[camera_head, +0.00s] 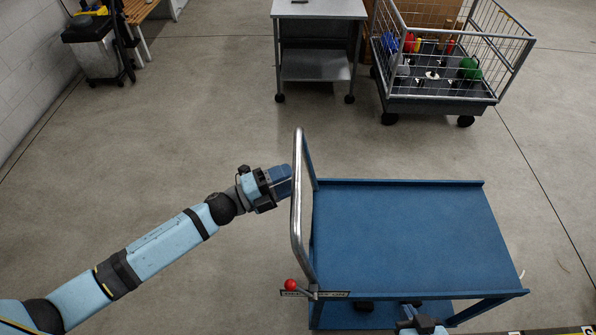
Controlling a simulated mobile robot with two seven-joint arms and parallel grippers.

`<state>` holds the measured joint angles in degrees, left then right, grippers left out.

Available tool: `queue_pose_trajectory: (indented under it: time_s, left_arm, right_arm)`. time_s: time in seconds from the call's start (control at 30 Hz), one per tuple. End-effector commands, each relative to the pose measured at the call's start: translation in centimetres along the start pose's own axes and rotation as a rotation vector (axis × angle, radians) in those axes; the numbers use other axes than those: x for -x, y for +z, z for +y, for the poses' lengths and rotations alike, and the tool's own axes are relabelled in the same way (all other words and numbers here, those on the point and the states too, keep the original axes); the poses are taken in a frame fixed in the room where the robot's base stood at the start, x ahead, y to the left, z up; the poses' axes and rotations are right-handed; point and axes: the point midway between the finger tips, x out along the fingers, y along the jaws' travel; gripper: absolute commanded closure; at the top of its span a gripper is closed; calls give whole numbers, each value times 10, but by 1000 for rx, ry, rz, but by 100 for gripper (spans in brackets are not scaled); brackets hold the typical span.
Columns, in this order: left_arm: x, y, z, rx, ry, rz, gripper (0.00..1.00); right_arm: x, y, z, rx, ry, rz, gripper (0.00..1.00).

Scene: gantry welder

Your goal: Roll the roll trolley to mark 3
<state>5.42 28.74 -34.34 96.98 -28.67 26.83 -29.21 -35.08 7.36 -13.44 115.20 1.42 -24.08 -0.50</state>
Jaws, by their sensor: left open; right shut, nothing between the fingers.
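The blue trolley (400,235), which I take to be the roll trolley, stands on the grey floor at the lower right. A bent chrome push handle (297,210) rises at its left end, and a lever with a red knob (291,285) sits low by that end. Its flat top is empty. My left gripper (284,181) is open at the left side of the handle; I cannot tell whether it touches the bar. My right gripper (424,324), partly cut off at the bottom edge, is shut and empty by the trolley's near side. No numbered mark is visible.
A grey steel wheeled table (318,64) and a wire mesh cart (440,104) with coloured items stand behind the trolley. The floor between is clear. Black-and-yellow striping (560,331) shows at the lower right edge.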

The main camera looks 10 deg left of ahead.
Motion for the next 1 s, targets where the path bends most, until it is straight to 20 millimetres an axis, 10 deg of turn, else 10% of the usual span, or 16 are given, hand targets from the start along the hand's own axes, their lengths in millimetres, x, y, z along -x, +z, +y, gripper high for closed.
queue_pose_trajectory:
  time_s: [0.57,0.8,1.0]
  left_arm:
    - [-32,0,0,2,0,0,49]
    - [-32,0,0,1,0,0,100]
    - [-32,0,0,1,0,0,100]
  right_arm:
    - [2,-6,2,8,3,9,100]
    - [2,-6,1,8,0,10,100]
    - [2,-6,0,8,0,10,100]
